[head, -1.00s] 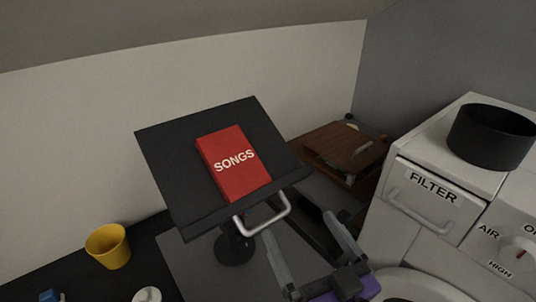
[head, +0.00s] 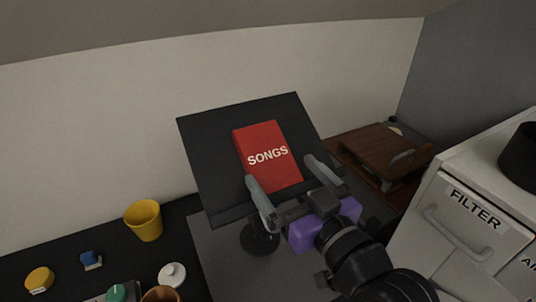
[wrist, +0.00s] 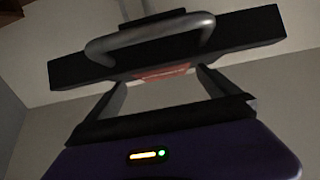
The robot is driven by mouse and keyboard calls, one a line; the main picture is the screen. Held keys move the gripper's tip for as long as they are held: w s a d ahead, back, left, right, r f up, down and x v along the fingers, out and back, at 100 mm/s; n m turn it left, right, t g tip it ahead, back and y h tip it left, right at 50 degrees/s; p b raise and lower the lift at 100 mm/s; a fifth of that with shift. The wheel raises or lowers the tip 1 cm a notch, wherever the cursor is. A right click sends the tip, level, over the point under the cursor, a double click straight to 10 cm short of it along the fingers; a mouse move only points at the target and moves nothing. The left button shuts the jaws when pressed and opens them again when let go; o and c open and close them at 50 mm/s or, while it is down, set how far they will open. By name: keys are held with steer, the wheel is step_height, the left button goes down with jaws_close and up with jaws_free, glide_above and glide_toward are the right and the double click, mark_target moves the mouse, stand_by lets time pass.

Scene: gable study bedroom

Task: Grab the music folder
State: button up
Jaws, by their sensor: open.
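The red music folder (head: 266,150), marked SONGS, leans on the tilted black music stand (head: 215,160) in the head view. My gripper (head: 287,170) is open, its two grey fingers on either side of the folder's lower part as seen from the head. I cannot tell how far the fingertips are from the folder. In the wrist view the stand's dark lower edge (wrist: 240,35) and a silver handle (wrist: 150,34) cross the picture, and a small strip of red folder (wrist: 160,73) shows between my fingers.
A white cabinet with a FILTER drawer (head: 470,222) stands at the right. A yellow cup (head: 143,220), a blue item (head: 91,259) and a white lidded item (head: 172,274) are at the lower left.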

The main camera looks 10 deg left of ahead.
mark_target(269, 155)
steer(key=x, duration=0.1)
steer(key=p+x, duration=0.1)
steer(key=x, duration=0.2)
steer(key=shift+w+a+r, duration=0.1)
steer(key=shift+a+r, duration=0.25)
steer(key=shift+r, duration=0.05)
steer(key=shift+w+a+f, duration=0.1)
steer(key=shift+w+a, duration=0.1)
steer(key=shift+w, duration=0.1)
steer(key=c, duration=1.4)
